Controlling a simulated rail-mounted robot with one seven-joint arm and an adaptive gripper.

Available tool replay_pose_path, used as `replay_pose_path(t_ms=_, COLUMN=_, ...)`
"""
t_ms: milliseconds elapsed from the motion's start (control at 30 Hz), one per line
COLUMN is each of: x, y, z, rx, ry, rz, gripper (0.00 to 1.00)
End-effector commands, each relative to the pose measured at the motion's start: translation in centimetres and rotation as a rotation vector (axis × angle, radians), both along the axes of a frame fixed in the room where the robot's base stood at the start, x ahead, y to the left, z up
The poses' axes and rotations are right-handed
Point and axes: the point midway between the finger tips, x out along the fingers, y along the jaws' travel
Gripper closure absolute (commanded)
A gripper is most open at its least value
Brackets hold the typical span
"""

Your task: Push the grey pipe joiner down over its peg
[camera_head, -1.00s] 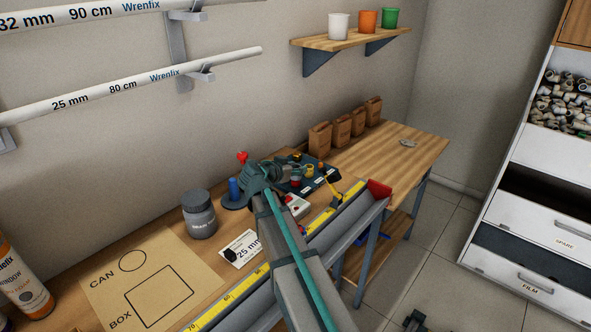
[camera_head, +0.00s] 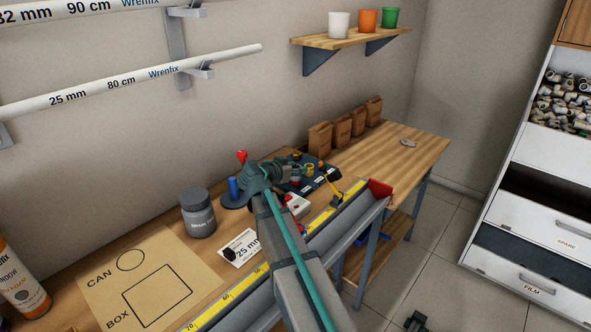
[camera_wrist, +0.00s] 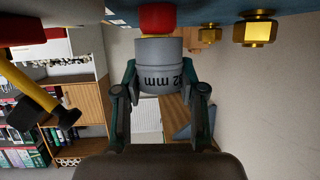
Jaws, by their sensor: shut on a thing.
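The grey pipe joiner (camera_wrist: 160,62), printed with an upside-down 32 mm label, is in the wrist view. My gripper (camera_wrist: 162,90) is shut on it, one finger on each side. A red cylinder (camera_wrist: 157,17) meets the joiner's far end, with a thin yellowish band (camera_wrist: 158,36) between them. How far the joiner sits over a peg is hidden. In the head view my gripper (camera_head: 272,172) is at the left edge of the dark fittings board (camera_head: 322,182); the joiner cannot be made out clearly there.
Brass fittings (camera_wrist: 256,30) stand on the board beside the joiner. A yellow and black tool (camera_wrist: 35,100) shows at the left of the wrist view. A grey tin (camera_head: 198,213) and a blue cylinder (camera_head: 234,189) stand near my arm. The wooden bench's far right end (camera_head: 420,150) is mostly clear.

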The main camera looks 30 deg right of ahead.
Motion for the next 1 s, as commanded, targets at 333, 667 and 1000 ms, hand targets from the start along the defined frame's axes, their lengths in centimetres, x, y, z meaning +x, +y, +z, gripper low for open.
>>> replay_pose_path(t_ms=333, x=0.0, y=0.0, z=-1.1, rx=0.000, ry=0.000, rz=0.000, gripper=0.84)
replay_pose_path(t_ms=667, x=0.0, y=0.0, z=-1.8, rx=0.000, ry=0.000, rz=0.000, gripper=0.84)
replay_pose_path(t_ms=1000, x=0.0, y=0.0, z=-1.7, rx=0.000, ry=0.000, rz=0.000, gripper=0.48)
